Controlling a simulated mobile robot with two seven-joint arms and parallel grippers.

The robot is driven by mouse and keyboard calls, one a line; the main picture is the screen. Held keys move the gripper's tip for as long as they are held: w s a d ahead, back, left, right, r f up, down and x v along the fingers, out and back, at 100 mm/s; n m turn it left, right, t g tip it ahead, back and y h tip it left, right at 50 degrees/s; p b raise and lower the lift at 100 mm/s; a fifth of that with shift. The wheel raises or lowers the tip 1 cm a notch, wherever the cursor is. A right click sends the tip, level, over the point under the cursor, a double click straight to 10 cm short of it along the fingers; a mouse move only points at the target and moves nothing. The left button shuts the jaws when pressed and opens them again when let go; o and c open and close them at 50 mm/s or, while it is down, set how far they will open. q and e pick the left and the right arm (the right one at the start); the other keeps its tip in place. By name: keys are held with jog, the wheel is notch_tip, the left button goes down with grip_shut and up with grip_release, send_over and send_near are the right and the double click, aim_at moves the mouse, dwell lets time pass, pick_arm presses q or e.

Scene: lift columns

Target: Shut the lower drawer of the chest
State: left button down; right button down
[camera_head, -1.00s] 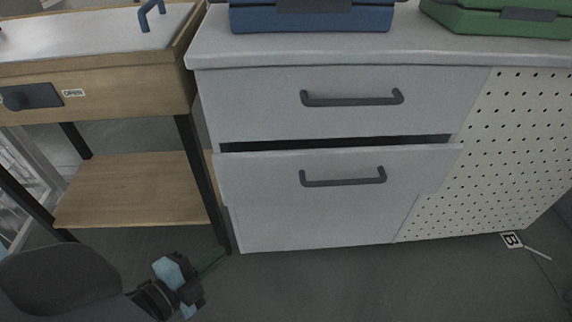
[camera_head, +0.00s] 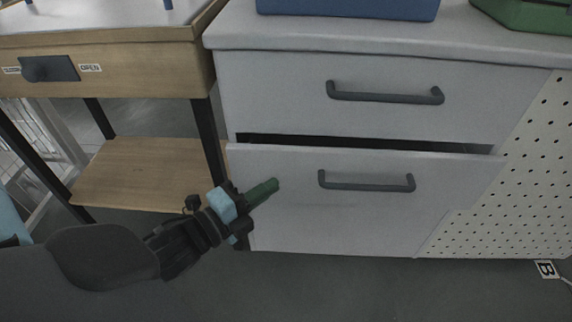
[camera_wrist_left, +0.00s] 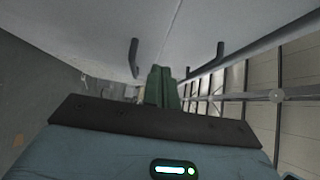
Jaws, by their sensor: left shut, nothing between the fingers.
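The lower drawer (camera_head: 290,215) of the grey chest stands slightly out, with a dark gap above its front edge. Its dark bar handle (camera_head: 366,186) is at the middle of the front. The upper drawer (camera_head: 285,95) looks flush. My left gripper (camera_head: 274,184), with green fingers, is shut and empty in front of the lower drawer's left part, left of the handle. I cannot tell whether the fingertips touch the front. In the left wrist view the shut fingers (camera_wrist_left: 161,88) point along the pale drawer fronts, with the dark handles beyond. My right gripper is not in view.
A wooden table with a lower shelf (camera_head: 140,170) stands left of the chest, its dark leg (camera_head: 208,140) close to my left gripper. A blue case (camera_head: 350,8) and a green case (camera_head: 530,15) sit on the chest top. The floor (camera_head: 370,290) in front is clear.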

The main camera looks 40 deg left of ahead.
aim_at(300, 154)
pick_arm(q)
jog(key=w, duration=0.2)
jog(key=w+a+b, duration=0.1)
jog(key=w, duration=0.2)
jog(key=w+b, duration=0.1)
jog(key=w, duration=0.1)
jog(key=shift+w+a, duration=0.2)
jog(key=shift+w, duration=0.15)
